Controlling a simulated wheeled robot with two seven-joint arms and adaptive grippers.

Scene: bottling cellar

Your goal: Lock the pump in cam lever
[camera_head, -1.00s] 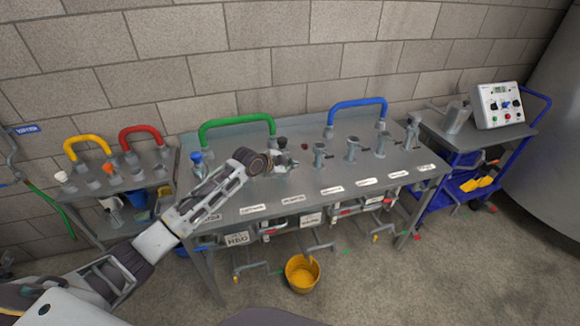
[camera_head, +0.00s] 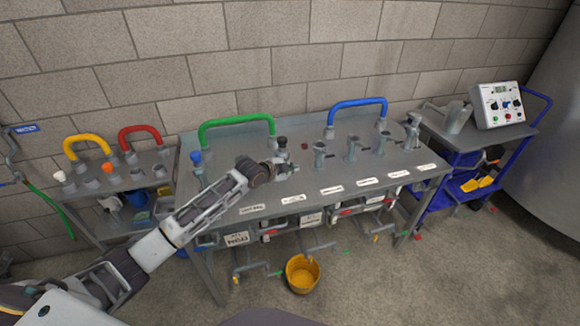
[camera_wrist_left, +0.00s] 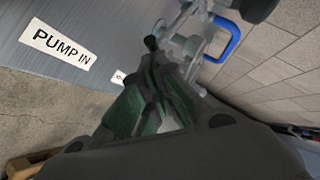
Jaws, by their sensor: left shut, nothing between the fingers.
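The pump in fitting (camera_head: 281,148) is a grey metal coupling with a black top, on the panel table's left half, in front of the green hose's right end. My left gripper (camera_head: 284,172) is at the near side of this fitting, its fingers shut with nothing between them. In the left wrist view the closed fingers (camera_wrist_left: 152,92) point at grey metal parts (camera_wrist_left: 187,48), close to or touching them. The PUMP IN label (camera_wrist_left: 61,46) lies left of the fingers there. I cannot make out the cam lever's position; the gripper hides part of the fitting. My right gripper is out of view.
A green hose (camera_head: 237,122) and a blue hose (camera_head: 357,103) arch over the grey table (camera_head: 230,140). Several grey fittings (camera_head: 352,148) stand to the right. A yellow bucket (camera_head: 301,273) is on the floor below. A control box (camera_head: 498,105) sits on the right cart.

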